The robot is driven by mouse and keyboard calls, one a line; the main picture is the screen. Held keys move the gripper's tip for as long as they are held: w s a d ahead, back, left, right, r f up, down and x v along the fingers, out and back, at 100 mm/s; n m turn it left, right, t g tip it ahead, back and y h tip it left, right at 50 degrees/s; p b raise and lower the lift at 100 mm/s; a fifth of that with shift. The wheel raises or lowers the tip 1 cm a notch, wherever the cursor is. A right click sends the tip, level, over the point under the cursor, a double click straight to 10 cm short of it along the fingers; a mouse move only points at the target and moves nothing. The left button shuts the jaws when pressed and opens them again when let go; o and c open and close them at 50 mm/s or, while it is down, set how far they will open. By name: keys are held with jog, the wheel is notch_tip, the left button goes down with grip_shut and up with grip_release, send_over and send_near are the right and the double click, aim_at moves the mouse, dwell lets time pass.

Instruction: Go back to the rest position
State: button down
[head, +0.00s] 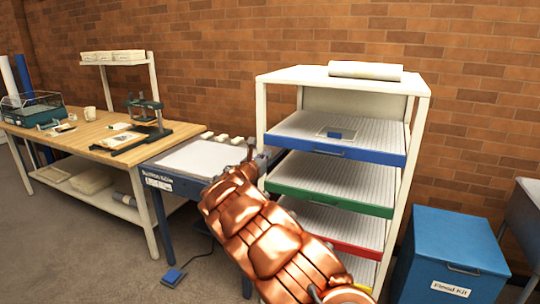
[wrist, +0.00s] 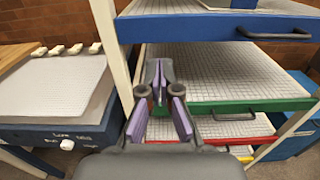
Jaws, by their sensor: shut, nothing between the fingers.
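The white rack (head: 418,140) holds sliding trays with a blue front (head: 375,157), a green front (head: 340,200), a red front and a yellow front. A small blue item on a pale sheet (head: 335,134) lies on the blue tray.
Left of the rack stands a blue suction table (head: 195,160) with a white top and several small pale blocks. Farther left is a wooden workbench (head: 75,138) with a press. A blue Flood Kit bin (head: 450,245) stands right of the rack. Grey floor (head: 60,245) is clear at front left.

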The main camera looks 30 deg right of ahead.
jog(key=shift+v, duration=1.3)
jog(key=s+d+r+m+g+p, duration=0.1)
jog(key=s+d+r+m+g, duration=0.2)
jog(key=s, duration=0.5)
jog(key=s+d+r+m+g, duration=0.2)
jog(key=s+d+m+g, duration=0.1)
jog(key=s+m, duration=0.35)
jog(key=s+d+r+m+g+p, duration=0.15)
jog(key=s+m, duration=0.25)
jog(key=s, duration=0.4)
jog(key=s+f+m+g+y, duration=0.2)
jog(key=s+m+g, duration=0.2)
jog(key=s, duration=0.7)
jog(key=s+a+f+m+y, duration=0.2)
jog(key=s+a+f+y, duration=0.1)
jog(key=s+a, duration=0.6)
jog(key=s+a+f+m+g+y+p, duration=0.1)
jog(key=s+a+f+m+y, duration=0.2)
jog(key=s+a, duration=0.5)
jog(key=s+a+f+m+g+y+p, duration=0.1)
jog(key=s+a+f+m+y, duration=0.2)
jog(key=s+a, duration=0.6)
jog(key=a+f+y, duration=0.1)
jog(key=y, duration=0.1)
jog(key=shift+s+a+y, duration=0.25)
jog(key=shift+s+y, duration=0.05)
jog(key=shift+y, duration=0.1)
jog(key=shift+w+f+m, duration=0.1)
jog(key=shift+f+m, duration=0.05)
jog(key=shift+m, duration=0.1)
